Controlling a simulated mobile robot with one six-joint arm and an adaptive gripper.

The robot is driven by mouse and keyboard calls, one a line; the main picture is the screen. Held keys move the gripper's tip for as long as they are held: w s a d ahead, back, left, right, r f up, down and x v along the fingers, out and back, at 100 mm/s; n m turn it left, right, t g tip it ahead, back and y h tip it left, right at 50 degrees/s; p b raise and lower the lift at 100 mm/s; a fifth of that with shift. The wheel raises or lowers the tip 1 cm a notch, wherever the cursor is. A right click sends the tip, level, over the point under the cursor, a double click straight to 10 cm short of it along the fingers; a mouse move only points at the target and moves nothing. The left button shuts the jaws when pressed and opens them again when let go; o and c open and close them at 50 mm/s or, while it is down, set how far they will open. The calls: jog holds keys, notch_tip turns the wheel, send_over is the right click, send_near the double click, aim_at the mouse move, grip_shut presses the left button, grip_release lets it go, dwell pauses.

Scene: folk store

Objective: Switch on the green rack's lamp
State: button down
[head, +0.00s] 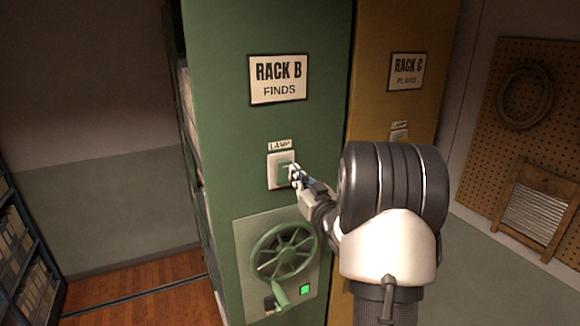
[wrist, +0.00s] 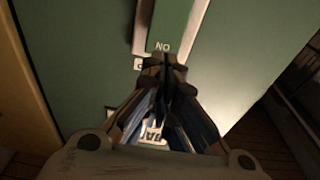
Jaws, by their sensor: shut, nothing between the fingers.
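The green rack (head: 225,150) stands in the middle of the head view, with a sign reading RACK B FINDS (head: 278,79). Its lamp switch (head: 274,178) is a pale plate with a green part, under a LAMP label (head: 279,146). My gripper (head: 294,173) is shut and empty at the switch's right side. In the wrist view its closed fingertips (wrist: 163,68) lie beside a pale-framed green part (wrist: 171,24) with upside-down ON lettering. I cannot tell whether they touch it. The fingers hide part of the switch and label.
Below the switch are a green handwheel (head: 284,250) with a crank handle and a lit green square (head: 305,289). A yellow rack (head: 400,30) marked C, with its own switch (head: 399,135), stands right. A pegboard (head: 530,100) hangs further right. Open wooden floor (head: 140,290) is left.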

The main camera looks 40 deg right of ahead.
aim_at(285, 163)
jog(key=shift+p+x, duration=0.3)
jog(key=shift+x, duration=1.85)
jog(key=shift+w+d+r+g+p, duration=0.1)
jog(key=shift+w+r+g+p, duration=0.4)
jog(key=shift+p, duration=0.55)
jog(key=shift+s+f, duration=0.1)
jog(key=shift+f, duration=0.2)
jog(key=shift+b, duration=0.35)
